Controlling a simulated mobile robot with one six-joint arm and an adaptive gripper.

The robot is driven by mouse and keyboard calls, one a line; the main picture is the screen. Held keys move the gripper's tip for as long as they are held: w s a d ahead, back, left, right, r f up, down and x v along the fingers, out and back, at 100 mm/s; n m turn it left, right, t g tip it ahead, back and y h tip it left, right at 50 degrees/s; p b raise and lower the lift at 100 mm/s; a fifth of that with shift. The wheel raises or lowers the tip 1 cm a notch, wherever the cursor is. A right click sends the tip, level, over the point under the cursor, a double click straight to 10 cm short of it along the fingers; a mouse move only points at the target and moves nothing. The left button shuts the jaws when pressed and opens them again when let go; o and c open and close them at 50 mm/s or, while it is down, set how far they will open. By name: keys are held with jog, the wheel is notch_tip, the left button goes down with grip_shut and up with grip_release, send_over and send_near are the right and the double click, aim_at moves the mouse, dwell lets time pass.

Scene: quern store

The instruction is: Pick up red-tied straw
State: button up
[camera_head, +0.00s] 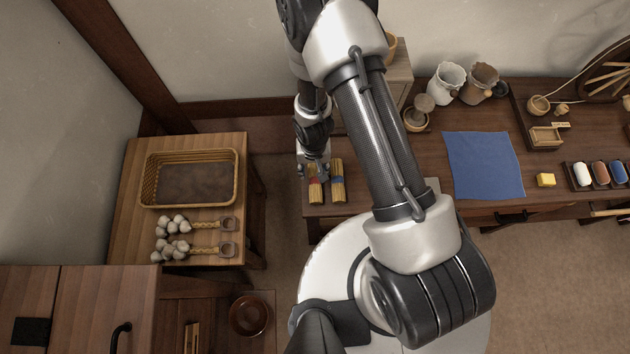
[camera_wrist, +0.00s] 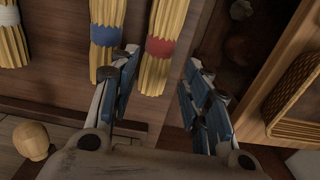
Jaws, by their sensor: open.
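The red-tied straw (camera_wrist: 171,20) is a yellow bundle with a red band, lying on the wooden bench top near its left end. It also shows in the head view (camera_head: 316,195), partly covered by my gripper (camera_head: 314,172). In the wrist view my gripper (camera_wrist: 160,62) is open and empty. The red-tied bundle shows between its two fingers, nearer the left one; I cannot tell how far the fingertips are above the bench. A blue-tied straw (camera_wrist: 108,12) lies just left of it, close to the left finger, and right of it in the head view (camera_head: 339,192).
A white-tied bundle (camera_wrist: 12,45) lies farther left in the wrist view. The bench (camera_head: 435,150) also holds a blue cloth (camera_head: 483,165), jars and a yellow block (camera_head: 546,180). A side table (camera_head: 200,255) with a wicker tray (camera_head: 150,180) stands left, across a gap.

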aim_at(315, 182)
jog(key=shift+w+d+f+b, duration=0.15)
jog(key=shift+f+b, duration=2.3)
jog(key=shift+f, duration=0.3)
jog(key=shift+r, duration=0.1)
jog(key=shift+c, duration=0.5)
jog(key=c, duration=0.7)
